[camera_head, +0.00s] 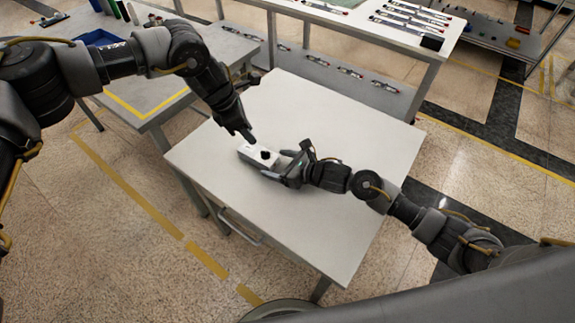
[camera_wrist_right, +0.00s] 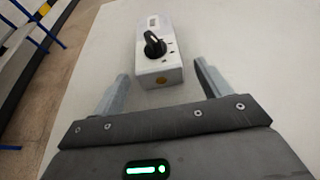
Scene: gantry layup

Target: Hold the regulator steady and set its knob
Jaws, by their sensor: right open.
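The regulator (camera_head: 247,153) is a small white box on the white table, with a black knob (camera_head: 266,154) on its top face. In the right wrist view the regulator (camera_wrist_right: 158,73) lies ahead, its near end reaching between the fingertips, with a gap on each side. Its knob (camera_wrist_right: 154,44) has a pale pointer mark. My right gripper (camera_wrist_right: 161,70) is open and low at the regulator's right end in the head view (camera_head: 286,165). My left gripper (camera_head: 247,136) points down just behind the regulator's left part. Its finger gap and any contact cannot be made out.
The white table (camera_head: 330,130) is otherwise bare, with free room around the regulator. A side table (camera_head: 150,98) with a blue tray (camera_head: 98,38) stands at the left. A shelved bench (camera_head: 375,35) with several small parts stands behind.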

